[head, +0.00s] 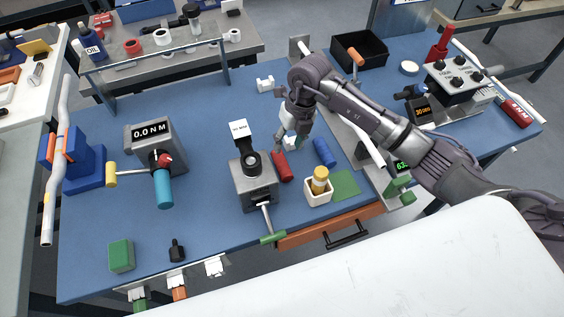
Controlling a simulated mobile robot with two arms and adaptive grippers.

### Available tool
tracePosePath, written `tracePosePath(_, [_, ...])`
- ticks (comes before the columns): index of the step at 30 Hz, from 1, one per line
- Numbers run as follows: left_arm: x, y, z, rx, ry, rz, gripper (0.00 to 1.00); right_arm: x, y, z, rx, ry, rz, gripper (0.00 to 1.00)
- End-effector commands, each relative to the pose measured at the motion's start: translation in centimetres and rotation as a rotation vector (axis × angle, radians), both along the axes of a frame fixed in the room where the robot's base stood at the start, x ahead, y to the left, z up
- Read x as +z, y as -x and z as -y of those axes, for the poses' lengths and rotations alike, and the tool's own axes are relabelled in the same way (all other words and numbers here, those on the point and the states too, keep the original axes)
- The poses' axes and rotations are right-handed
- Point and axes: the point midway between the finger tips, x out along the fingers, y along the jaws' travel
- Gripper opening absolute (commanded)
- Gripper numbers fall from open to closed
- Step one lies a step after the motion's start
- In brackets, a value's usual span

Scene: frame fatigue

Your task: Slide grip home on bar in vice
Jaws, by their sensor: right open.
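A pale bar (48,200) is clamped near upright in the blue vice (86,166) with orange jaws at the left edge of the bench. A red cylindrical grip (282,167) lies on the blue bench top near the middle, and a blue grip (324,152) lies to its right. My right gripper (289,146) is open and points down just above the far end of the red grip. Its fingers are small here, and whether they touch the grip cannot be told. My left gripper is out of view.
A torque display stand (160,145) stands between the vice and the middle. A yellow-topped bottle sits in a white holder (318,192).

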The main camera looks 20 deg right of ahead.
Motion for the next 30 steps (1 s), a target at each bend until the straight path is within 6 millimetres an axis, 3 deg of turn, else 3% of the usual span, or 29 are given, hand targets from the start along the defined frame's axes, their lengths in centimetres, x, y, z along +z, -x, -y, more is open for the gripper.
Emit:
tracePosePath(5, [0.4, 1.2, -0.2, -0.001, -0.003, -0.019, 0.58, -2.2, 0.0, -0.5, 0.0, -0.002, 0.0, 0.49])
tracePosePath(11, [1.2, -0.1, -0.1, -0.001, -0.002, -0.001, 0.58, -3.5, 0.2, -1.0, 0.001, -0.003, -0.003, 0.49])
tracePosePath(18, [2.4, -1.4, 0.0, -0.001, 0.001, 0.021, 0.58, -7.0, 0.3, -1.7, -0.001, -0.002, -0.002, 0.49])
tracePosePath(27, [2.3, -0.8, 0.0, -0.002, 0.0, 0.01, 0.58, -7.7, 0.2, -1.8, 0.001, 0.0, 0.002, 0.49])
tracePosePath(30, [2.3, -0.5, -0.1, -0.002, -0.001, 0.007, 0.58, -7.7, 0.2, -1.8, 0.001, -0.001, 0.002, 0.34])
